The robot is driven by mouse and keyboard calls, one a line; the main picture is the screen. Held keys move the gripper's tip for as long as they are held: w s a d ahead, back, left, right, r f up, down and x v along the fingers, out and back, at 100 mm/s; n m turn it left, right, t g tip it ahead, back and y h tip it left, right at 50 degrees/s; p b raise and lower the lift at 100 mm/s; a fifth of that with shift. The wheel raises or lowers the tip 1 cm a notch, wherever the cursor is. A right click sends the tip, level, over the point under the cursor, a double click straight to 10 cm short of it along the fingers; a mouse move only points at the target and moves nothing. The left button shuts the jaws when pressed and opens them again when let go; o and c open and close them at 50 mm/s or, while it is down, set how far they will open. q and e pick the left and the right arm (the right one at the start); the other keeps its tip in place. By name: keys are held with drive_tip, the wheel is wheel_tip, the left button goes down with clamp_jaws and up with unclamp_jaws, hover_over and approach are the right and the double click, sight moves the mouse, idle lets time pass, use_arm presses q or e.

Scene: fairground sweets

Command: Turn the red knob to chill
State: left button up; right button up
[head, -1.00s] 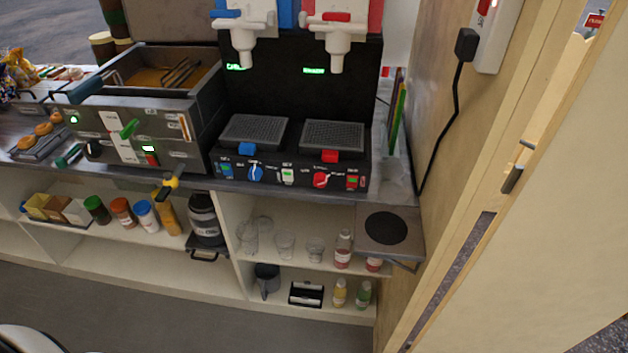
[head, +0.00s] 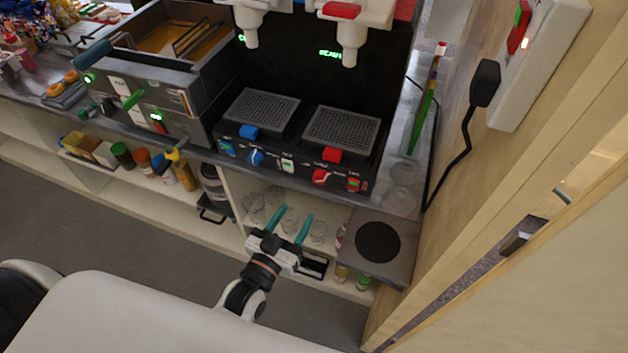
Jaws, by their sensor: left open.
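The red knob (head: 320,177) is on the front panel of the black slush machine (head: 330,120), on its right half below the right drip tray. It looks turned with its pointer toward the right; its label is too small to read. My left gripper (head: 292,216) is below and in front of the panel, before the shelf, with its two teal fingers apart and pointing up toward the machine. It is empty and touches nothing that I can see. My right gripper is not in the picture.
A grey side shelf with a black disc (head: 378,243) juts out at right. A wooden wall with a black plug (head: 484,82) stands beside it. The fryer (head: 150,90) is at left.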

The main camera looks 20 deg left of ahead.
sight(318, 182)
use_arm(q)
drive_tip(key=w, duration=0.3)
drive_tip(key=w+d, duration=0.1)
drive_tip(key=w, duration=0.2)
drive_tip(key=w+p, duration=0.1)
drive_tip(key=w, duration=0.2)
drive_tip(key=shift+w+d, duration=0.1)
drive_tip(key=shift+d, duration=0.15)
drive_tip(key=shift+w, duration=0.5)
drive_tip(key=c, duration=1)
drive_tip(key=shift+f, duration=0.1)
